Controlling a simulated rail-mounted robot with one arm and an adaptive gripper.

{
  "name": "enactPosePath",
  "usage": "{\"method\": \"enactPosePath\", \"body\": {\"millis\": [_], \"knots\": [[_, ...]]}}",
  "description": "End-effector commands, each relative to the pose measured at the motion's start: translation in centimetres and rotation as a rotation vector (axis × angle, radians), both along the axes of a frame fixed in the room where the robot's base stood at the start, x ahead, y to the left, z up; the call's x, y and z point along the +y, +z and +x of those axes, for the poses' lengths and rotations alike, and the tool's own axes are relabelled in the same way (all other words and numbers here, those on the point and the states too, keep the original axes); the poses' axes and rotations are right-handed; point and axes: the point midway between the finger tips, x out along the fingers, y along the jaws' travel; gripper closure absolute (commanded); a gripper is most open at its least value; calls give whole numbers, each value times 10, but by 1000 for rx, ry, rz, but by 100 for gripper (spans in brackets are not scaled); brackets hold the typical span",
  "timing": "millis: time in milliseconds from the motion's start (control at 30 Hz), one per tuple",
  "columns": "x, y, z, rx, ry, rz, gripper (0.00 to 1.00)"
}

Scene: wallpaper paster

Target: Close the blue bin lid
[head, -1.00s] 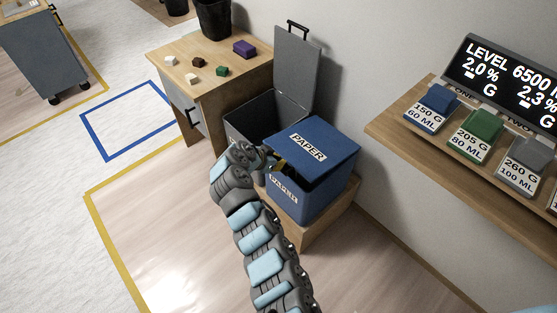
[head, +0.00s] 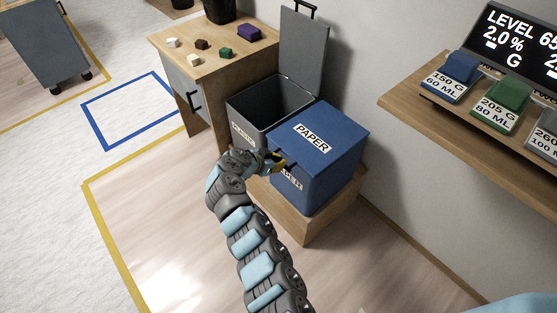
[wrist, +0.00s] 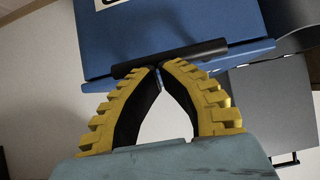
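The blue paper bin (head: 325,183) stands on a low wooden plinth, with its blue lid (head: 340,128) lying down level over the top; no clear gap shows between lid and bin. My gripper (head: 285,162) is at the lid's front-left edge. In the wrist view, the yellow fingers (wrist: 161,67) have their tips together, right at the black handle bar (wrist: 195,52) on the lid's edge. The tips touch or nearly touch the bar; I see nothing clearly held between them. The lid (wrist: 170,25) fills the top of that view.
A grey plastic bin (head: 240,117) stands behind, its lid (head: 303,50) upright. A wooden desk (head: 190,62) with small coloured blocks is at the back. A wall shelf (head: 410,90) with labelled blocks is at right.

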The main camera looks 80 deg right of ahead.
Motion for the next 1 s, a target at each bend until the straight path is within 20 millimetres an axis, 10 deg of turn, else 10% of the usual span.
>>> {"method": "enactPosePath", "body": {"millis": [533,1000], "knots": [[1,1,1,1,1,1,100],[28,55,25,1,5,-1,100]]}}
